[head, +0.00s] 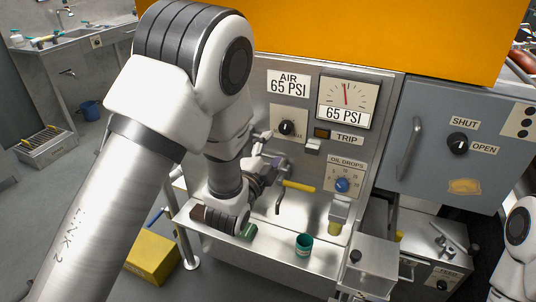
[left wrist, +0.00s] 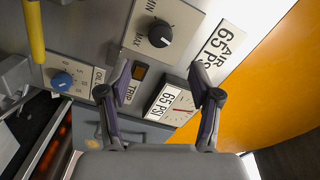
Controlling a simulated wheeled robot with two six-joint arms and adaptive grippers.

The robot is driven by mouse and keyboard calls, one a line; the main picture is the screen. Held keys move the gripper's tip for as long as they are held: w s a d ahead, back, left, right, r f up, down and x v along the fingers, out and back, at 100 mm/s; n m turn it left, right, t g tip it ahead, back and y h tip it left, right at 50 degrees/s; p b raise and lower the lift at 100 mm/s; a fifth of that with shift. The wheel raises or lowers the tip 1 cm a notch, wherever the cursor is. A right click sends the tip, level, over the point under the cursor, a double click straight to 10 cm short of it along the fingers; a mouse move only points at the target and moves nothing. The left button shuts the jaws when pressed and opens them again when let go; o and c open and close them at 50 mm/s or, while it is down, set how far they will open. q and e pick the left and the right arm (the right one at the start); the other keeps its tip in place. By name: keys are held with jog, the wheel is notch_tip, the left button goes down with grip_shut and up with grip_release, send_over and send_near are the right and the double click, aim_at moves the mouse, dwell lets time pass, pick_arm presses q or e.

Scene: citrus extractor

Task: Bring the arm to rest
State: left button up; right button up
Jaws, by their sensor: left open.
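My left arm (head: 130,150) comes in from the left of the head view and bends down in front of the machine's grey control panel. My left gripper (head: 274,152) is at the panel, below the round black knob (head: 286,128) and left of the TRIP switch. In the left wrist view the left gripper (left wrist: 160,80) is open, its two dark fingers apart with nothing between them. The TRIP label and pressure gauge (left wrist: 170,104) show beyond the fingers. I cannot tell whether a finger touches the panel. Only a white part of my right arm (head: 518,240) shows at the right edge.
Below the panel are a steel shelf (head: 270,258), a teal cup (head: 304,244) and a yellow bar (head: 299,186). The blue OIL DROPS knob (head: 342,185) is right of the gripper. A grey door (head: 430,130) has a SHUT/OPEN knob (head: 457,144). A yellow box (head: 153,256) stands on the floor.

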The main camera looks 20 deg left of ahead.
pick_arm(q)
jog(key=shift+s, duration=1.15)
jog(key=s+a+f+n+g+p, duration=0.1)
jog(key=s+f+g, duration=0.25)
jog(key=f, duration=0.35)
jog(key=s+a+f+n+g+y+p, duration=0.1)
jog(key=s+a+f+g+p, duration=0.1)
jog(key=s+f, duration=0.35)
jog(key=s+a+f+n+g+p, duration=0.1)
jog(key=s+f+g, duration=0.1)
jog(key=f, duration=0.7)
jog(key=s+f+n+g, duration=0.4)
jog(key=s+n+g, duration=0.1)
jog(key=s, duration=0.6)
jog(key=s+f+n+g+p, duration=0.1)
jog(key=s+f+n+g, duration=0.4)
jog(key=s, duration=0.6)
jog(key=shift+s+a+f+n+h, duration=0.2)
jog(key=shift+n+h, duration=0.1)
jog(key=shift+n, duration=0.4)
jog(key=shift+w+g, duration=0.1)
jog(key=shift+g, duration=0.15)
